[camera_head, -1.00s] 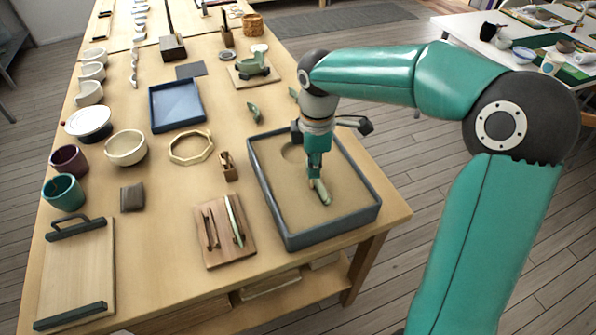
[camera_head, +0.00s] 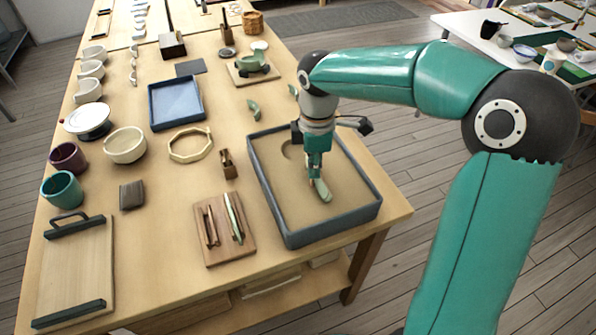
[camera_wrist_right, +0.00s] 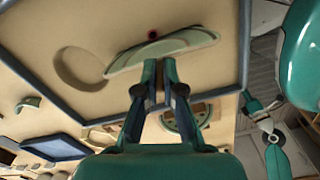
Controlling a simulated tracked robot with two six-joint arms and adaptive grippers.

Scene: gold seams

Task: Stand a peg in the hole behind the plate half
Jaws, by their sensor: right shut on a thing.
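My right gripper (camera_head: 316,178) is low over the sand tray (camera_head: 285,240) and shut on a pale green plate half (camera_head: 323,191). In the right wrist view the fingers (camera_wrist_right: 160,72) meet the middle of the plate half (camera_wrist_right: 190,40), a curved piece standing on or just above the sand. Just beyond it is a small dark, red-rimmed round spot (camera_wrist_right: 153,34), which looks like a hole. A small wooden block (camera_head: 228,164) left of the tray has an upright piece in it, perhaps pegs. My left gripper is out of view.
The sand has a round hollow (camera_head: 290,150), also in the right wrist view (camera_wrist_right: 75,68). A board with slim tools (camera_head: 222,230) lies left of the tray. Green shards (camera_head: 254,110) lie behind it. A ring-shaped frame (camera_head: 190,145), bowl (camera_head: 125,145) and blue tray (camera_head: 176,103) stand farther left.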

